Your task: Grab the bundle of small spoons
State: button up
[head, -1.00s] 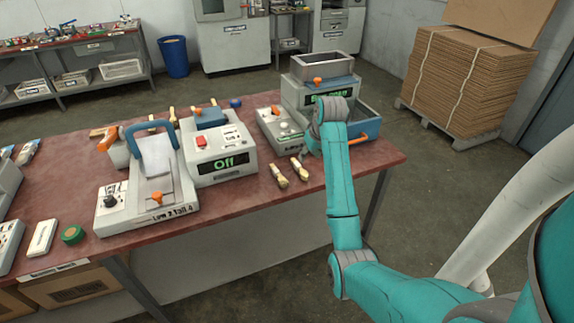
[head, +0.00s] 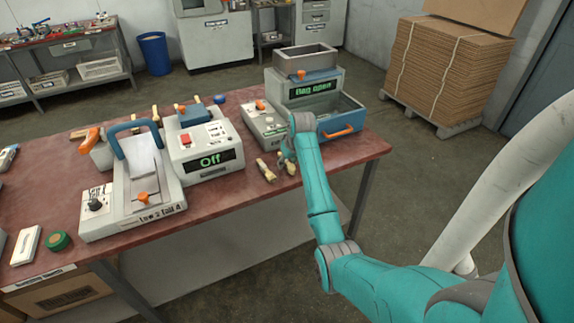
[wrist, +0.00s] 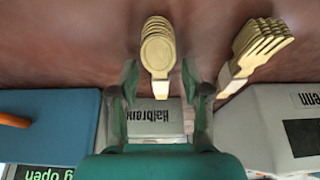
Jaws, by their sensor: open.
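A bundle of small wooden spoons (wrist: 158,48), with a pale band, lies on the table in the wrist view. Its handle end reaches between the fingers of my gripper (wrist: 160,72), which is open with one finger on each side. I cannot tell whether the fingers touch it. In the head view my gripper (head: 287,152) is low over the table's front right part, and the spoon bundle is partly hidden by it. A similar bundle of wooden forks (wrist: 258,47) lies to the right in the wrist view, and left of my gripper in the head view (head: 265,170).
A machine with a "Bag open" display (head: 310,88) and a blue drawer (head: 342,124) stands behind my gripper. A machine reading "Off" (head: 208,160) stands to the left, beside a press with a blue handle (head: 138,140).

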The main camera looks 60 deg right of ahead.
jog(key=shift+f, duration=0.15)
grip_shut()
dwell(0.4)
